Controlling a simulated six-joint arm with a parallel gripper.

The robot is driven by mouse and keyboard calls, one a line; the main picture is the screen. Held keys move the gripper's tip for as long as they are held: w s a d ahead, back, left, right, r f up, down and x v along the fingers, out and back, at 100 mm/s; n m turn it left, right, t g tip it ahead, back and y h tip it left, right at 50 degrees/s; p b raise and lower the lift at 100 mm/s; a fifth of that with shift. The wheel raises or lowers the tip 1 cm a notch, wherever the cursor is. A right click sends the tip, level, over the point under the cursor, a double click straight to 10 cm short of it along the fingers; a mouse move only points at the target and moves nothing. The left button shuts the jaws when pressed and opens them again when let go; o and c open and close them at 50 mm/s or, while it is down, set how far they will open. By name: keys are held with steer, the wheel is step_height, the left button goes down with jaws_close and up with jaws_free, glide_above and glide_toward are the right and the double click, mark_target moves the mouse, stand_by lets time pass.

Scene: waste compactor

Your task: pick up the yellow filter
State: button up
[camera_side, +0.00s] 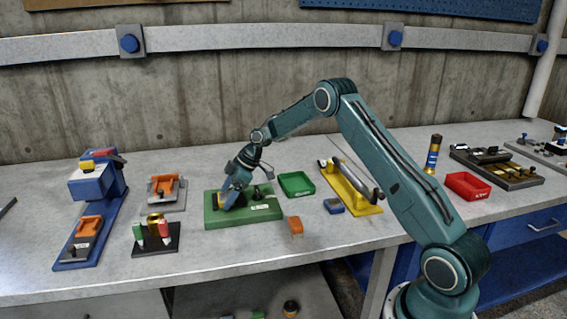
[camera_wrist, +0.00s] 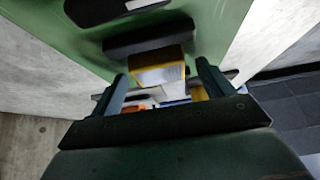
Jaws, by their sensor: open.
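The yellow filter (camera_wrist: 156,76), a small block with a pale label on one face, shows in the wrist view beside a dark bar on the green base plate (camera_wrist: 215,20). My gripper (camera_wrist: 162,72) is open, with one finger on each side of the filter; I cannot tell whether either finger touches it. In the side view my gripper (camera_side: 236,193) is low over the left part of the green base plate (camera_side: 265,213), and it largely hides the filter there.
A green tray (camera_side: 296,184) and an orange block (camera_side: 295,226) stand close to the plate. A yellow fixture (camera_side: 356,200) with a grey cylinder is to the right. A dark stand with small cylinders (camera_side: 156,240) is to the left. The bench front is mostly clear.

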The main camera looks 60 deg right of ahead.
stand_by(0.4)
steer(key=c, duration=1.1)
steer(key=shift+r, duration=0.25)
step_height(320, 180, up, 20)
steer(key=shift+f, duration=0.2)
